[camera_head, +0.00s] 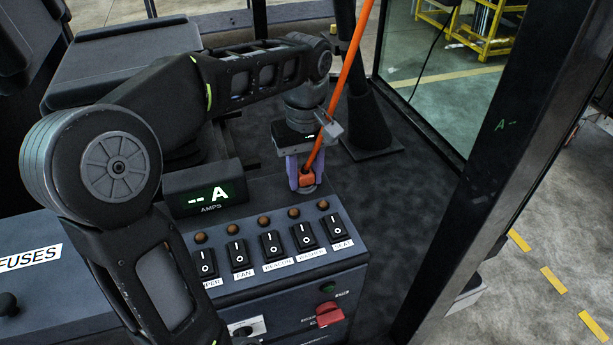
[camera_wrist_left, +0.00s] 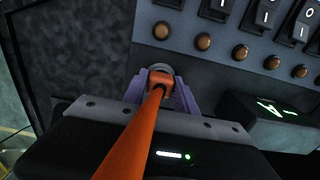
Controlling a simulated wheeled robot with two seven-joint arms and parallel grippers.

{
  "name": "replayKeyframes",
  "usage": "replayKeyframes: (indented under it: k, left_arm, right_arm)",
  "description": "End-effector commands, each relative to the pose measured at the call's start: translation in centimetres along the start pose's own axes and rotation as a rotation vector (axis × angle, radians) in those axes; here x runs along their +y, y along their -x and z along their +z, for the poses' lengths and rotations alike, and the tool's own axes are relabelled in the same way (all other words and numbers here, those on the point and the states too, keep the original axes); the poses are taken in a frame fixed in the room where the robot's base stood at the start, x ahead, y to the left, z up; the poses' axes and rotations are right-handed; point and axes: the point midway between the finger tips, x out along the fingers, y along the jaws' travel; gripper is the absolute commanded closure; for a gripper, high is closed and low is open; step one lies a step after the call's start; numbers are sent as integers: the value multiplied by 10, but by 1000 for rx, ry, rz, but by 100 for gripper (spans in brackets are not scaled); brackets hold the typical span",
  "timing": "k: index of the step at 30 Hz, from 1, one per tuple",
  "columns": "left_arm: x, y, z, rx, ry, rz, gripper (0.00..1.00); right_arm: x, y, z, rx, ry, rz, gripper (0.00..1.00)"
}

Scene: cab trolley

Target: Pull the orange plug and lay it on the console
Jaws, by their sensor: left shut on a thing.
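The orange plug (camera_head: 306,178) is at the far right corner of the console (camera_head: 345,246), with an orange cable (camera_head: 345,80) rising from it. My left gripper (camera_head: 303,182) points down with its purple fingers on either side of the plug, shut on it. In the left wrist view the plug (camera_wrist_left: 158,80) sits between the purple fingers (camera_wrist_left: 160,90), and a grey ring shows just beyond it. The plug appears to be at the ring; I cannot tell how deep it sits. My right gripper is not in view.
The console carries a row of black rocker switches (camera_head: 271,243) with brown round lamps, an AMPS display (camera_head: 207,195) reading "-- A", and a red knob (camera_head: 328,314) on its front. A dark cab pillar (camera_head: 480,150) stands to the right. A fuses box (camera_head: 60,270) is at left.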

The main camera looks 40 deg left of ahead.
Motion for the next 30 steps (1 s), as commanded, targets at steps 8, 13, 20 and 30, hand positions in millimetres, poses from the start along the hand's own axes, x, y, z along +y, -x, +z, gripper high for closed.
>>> replayKeyframes:
  k: [8,13,20,30]
  left_arm:
    - [0,0,0,0,0,-1,100]
    - [0,0,0,0,0,-1,100]
    - [0,0,0,0,0,-1,60]
    - [0,0,0,0,0,0,32]
  right_arm:
    - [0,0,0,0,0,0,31]
    - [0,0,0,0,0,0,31]
    - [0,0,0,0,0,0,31]
    - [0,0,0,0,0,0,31]
